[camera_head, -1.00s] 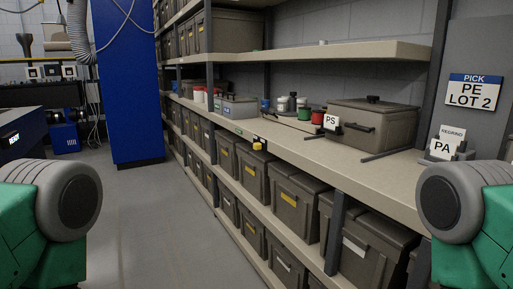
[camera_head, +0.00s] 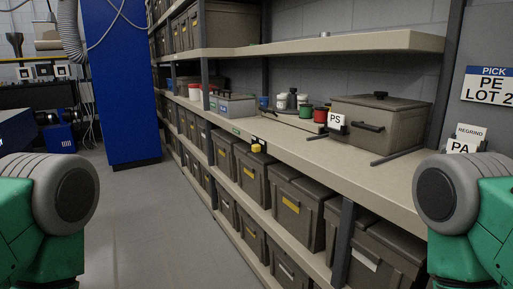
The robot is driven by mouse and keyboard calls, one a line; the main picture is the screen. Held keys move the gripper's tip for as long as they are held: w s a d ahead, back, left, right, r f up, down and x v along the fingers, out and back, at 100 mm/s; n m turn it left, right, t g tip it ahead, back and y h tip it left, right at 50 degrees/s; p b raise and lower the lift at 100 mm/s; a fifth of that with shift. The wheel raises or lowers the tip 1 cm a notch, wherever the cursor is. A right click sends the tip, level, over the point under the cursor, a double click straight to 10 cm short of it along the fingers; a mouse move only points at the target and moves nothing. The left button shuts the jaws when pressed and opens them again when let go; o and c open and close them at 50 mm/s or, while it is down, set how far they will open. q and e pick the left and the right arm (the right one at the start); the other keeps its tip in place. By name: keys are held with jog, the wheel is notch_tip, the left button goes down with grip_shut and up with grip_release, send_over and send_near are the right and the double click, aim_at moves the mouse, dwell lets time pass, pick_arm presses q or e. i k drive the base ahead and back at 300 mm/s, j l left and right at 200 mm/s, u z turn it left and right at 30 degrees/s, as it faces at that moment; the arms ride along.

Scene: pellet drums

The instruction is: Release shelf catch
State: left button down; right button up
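The shelf unit (camera_head: 318,151) runs along the right side, with its middle shelf at about mid-picture height. A small yellow piece (camera_head: 256,148), which looks like the catch, sits on the front edge of that shelf, beside a small dark fitting. A grey-brown lidded bin (camera_head: 385,122) stands on the shelf behind a white PS card (camera_head: 336,121). Only the green and grey links of my two arms show, at the lower left and lower right. Both grippers are out of view, and nothing is seen touching the yellow piece.
Rows of dark lidded bins (camera_head: 294,205) fill the lower shelves. A PA card (camera_head: 461,147) and a PE LOT 2 sign (camera_head: 490,87) are at right. A blue cabinet (camera_head: 122,85) stands at left. The grey floor (camera_head: 150,220) in front is clear.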

aim_at(255, 147)
jog(key=i+j, duration=0.15)
jog(key=i, duration=0.35)
jog(key=i+j, duration=0.15)
jog(key=i, duration=0.35)
jog(key=z, duration=1.25)
